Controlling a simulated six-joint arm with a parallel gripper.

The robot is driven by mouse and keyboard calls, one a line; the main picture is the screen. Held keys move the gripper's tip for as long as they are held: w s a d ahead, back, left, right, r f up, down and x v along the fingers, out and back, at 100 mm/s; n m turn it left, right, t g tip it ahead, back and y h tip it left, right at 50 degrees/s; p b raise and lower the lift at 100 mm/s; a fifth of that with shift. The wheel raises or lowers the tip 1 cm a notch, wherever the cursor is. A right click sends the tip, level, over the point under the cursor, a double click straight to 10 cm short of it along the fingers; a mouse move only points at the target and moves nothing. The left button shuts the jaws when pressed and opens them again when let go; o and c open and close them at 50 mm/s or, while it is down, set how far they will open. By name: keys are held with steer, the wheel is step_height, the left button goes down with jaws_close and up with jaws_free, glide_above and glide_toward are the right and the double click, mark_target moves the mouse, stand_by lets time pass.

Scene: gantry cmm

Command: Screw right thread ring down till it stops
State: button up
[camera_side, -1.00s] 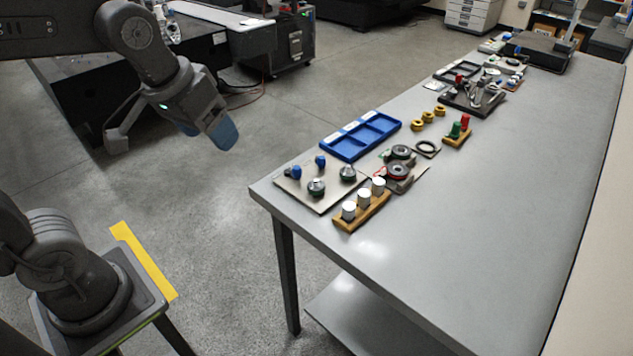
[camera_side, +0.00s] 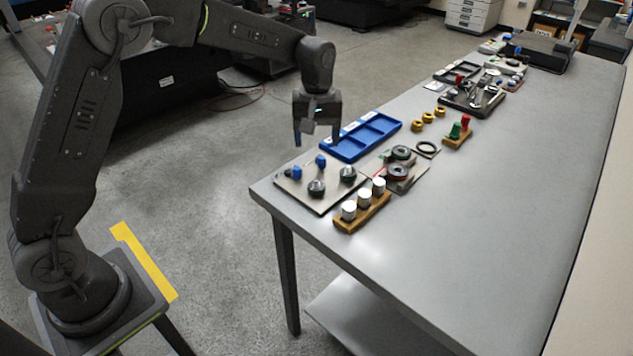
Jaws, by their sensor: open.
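My gripper (camera_side: 316,141) is open and empty, its fingers pointing down. In the picture it hangs above the grey plate (camera_side: 291,191) at the table's near left end, beside the blue tray. Two dark round pieces with silvery tops sit on this plate, a left one (camera_side: 316,188) and a right one (camera_side: 347,174). Two dark rings, one greenish (camera_side: 401,153) and one red-edged (camera_side: 398,172), lie farther right on another plate. I cannot tell for sure which piece is the right thread ring, and threads are too small to see.
Two blue-topped pieces (camera_side: 296,173) stand on the grey plate. A wooden block (camera_side: 347,224) with white cylinders is in front. The blue tray (camera_side: 344,149) is behind. Yellow rings (camera_side: 417,126) and a block with red and green plugs (camera_side: 458,138) lie farther back. The table's right side is clear.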

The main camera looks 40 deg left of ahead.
mark_target(316, 181)
step_height(316, 181, down, 13)
stand_by(0.4)
steer(key=shift+c, duration=0.4)
steer(key=c, duration=0.9)
steer(key=shift+o, duration=0.2)
